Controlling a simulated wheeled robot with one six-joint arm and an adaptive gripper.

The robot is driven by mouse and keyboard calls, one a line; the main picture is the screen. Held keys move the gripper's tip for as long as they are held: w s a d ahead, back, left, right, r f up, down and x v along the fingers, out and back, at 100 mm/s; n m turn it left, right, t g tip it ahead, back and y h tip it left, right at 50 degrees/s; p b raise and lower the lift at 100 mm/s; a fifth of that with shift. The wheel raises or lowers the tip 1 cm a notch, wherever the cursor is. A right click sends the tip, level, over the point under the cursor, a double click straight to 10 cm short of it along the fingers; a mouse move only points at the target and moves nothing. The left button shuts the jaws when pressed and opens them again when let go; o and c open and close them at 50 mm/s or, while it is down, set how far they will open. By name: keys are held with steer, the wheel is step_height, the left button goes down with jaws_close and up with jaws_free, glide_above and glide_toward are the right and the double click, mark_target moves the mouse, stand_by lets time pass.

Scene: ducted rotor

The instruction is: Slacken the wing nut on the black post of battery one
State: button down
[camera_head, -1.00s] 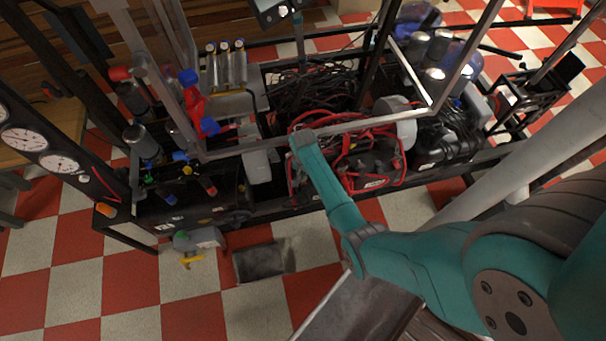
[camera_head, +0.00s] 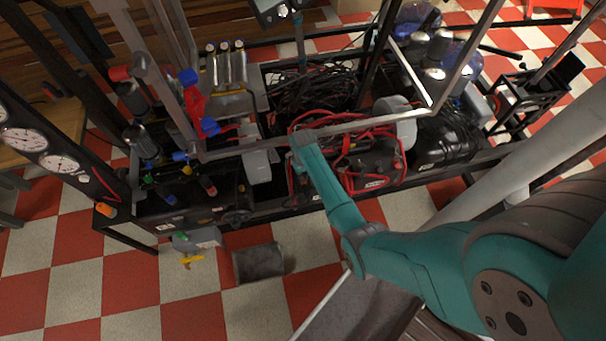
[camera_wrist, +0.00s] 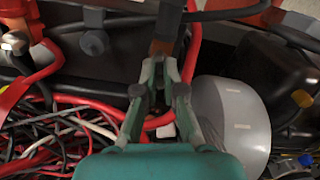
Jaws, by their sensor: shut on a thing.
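In the wrist view my gripper (camera_wrist: 162,62) reaches forward, with its two green fingers close together on a small brownish part at the black post (camera_wrist: 168,20). I take this part for the wing nut; the fingers hide most of it. The dark battery casing (camera_wrist: 115,65) lies to the left of the fingers. In the head view the black batteries (camera_head: 372,168) sit in the frame under red cables. There my wrist covers the fingertips and the post.
Red cables (camera_wrist: 193,45) run close beside the fingers. A grey-white round housing (camera_wrist: 228,115) stands just right of them. Loose thin wires (camera_wrist: 60,135) lie at lower left. In the head view a metal bar (camera_head: 360,124) crosses right by my wrist.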

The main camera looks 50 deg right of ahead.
steer(key=shift+s+f, duration=0.1)
stand_by(0.4)
steer(key=c, duration=1.3)
jaws_free()
step_height(320, 180, up, 12)
steer(key=shift+r, duration=0.1)
